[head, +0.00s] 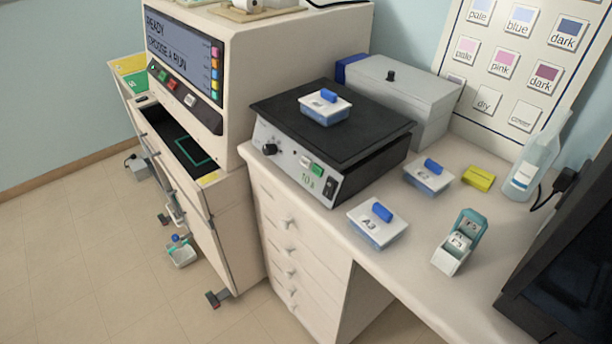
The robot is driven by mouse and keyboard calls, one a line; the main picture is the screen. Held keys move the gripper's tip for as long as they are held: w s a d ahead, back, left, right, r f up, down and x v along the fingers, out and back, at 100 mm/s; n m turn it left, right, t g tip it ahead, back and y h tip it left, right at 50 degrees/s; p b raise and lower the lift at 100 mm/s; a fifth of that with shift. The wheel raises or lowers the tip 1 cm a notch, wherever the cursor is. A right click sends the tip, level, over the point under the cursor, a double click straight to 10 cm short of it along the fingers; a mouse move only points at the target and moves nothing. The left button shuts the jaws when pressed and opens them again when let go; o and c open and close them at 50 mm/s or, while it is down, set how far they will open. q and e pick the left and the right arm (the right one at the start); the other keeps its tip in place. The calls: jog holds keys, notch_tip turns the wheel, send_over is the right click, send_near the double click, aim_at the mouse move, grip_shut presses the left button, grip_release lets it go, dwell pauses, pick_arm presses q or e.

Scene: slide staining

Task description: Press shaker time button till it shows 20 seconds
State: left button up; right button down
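The shaker (332,140) stands on the bench, with a black platform on top and a light front panel. The panel carries a black knob (270,149), a small light button (293,157), a green button (316,169) and a black switch (331,188). Green digits (308,180) below the green button seem to read 10. I cannot read the button labels. A lidded dish (325,113) with a blue handle sits on the platform. Neither of my grippers is in view.
Lidded dishes A3 (378,234) and another (428,176) stand right of the shaker. Near them are a yellow block (479,179), a small open box (452,260) and a bottle (535,160). A grey lidded box (410,90) stands behind. A machine (245,60) reads READY on the left.

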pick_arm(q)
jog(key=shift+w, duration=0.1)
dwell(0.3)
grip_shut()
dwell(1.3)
